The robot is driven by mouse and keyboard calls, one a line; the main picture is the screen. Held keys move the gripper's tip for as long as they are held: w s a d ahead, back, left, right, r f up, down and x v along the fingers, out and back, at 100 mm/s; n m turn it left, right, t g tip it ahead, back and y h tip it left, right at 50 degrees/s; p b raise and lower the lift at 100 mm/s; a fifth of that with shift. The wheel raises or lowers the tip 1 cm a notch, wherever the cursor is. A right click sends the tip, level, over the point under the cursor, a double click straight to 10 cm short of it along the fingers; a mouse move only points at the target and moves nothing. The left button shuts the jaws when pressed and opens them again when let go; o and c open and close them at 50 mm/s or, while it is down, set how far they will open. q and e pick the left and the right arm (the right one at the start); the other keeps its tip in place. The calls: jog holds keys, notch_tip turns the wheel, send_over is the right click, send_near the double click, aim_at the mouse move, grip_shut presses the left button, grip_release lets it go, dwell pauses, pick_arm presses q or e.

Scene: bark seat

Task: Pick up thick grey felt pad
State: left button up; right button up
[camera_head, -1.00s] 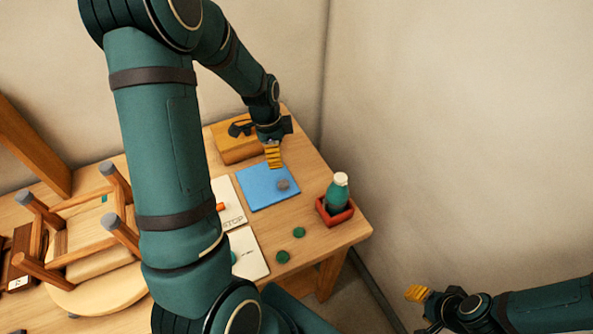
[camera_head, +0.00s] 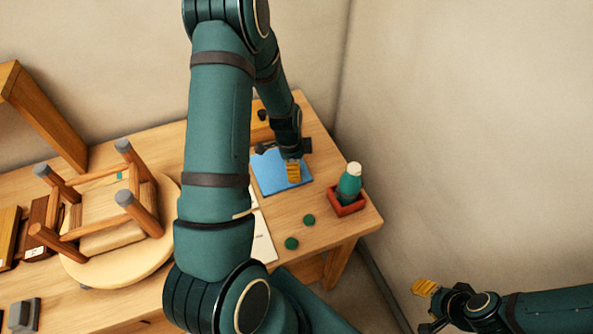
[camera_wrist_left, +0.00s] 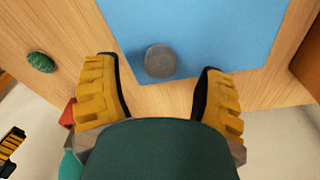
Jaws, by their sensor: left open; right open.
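The thick grey felt pad (camera_wrist_left: 159,61) is a small round grey piece lying on the blue sheet (camera_wrist_left: 200,30) near its edge in the left wrist view. In the head view it is hidden by my left gripper (camera_head: 293,172), which is over the blue sheet (camera_head: 268,172). In the left wrist view the open yellow fingers stand on either side of the pad, with gaps between. I cannot tell the height left above it. My right gripper (camera_head: 428,306) is open and empty, off the table at the lower right.
A green bottle (camera_head: 349,184) stands in a red tray (camera_head: 346,207) right of the left gripper. Green discs (camera_head: 291,243) lie at the front. An upturned stool (camera_head: 118,262) fills the table's left. A yellow box (camera_head: 260,128) is behind; white paper (camera_head: 263,245) lies partly hidden.

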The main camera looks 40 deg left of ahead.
pick_arm(q)
notch_tip(320, 180, down, 2)
jog(key=shift+w+f, duration=0.1)
jog(key=shift+w, duration=0.05)
jog(key=c, duration=0.8)
jog(key=shift+c, duration=0.2)
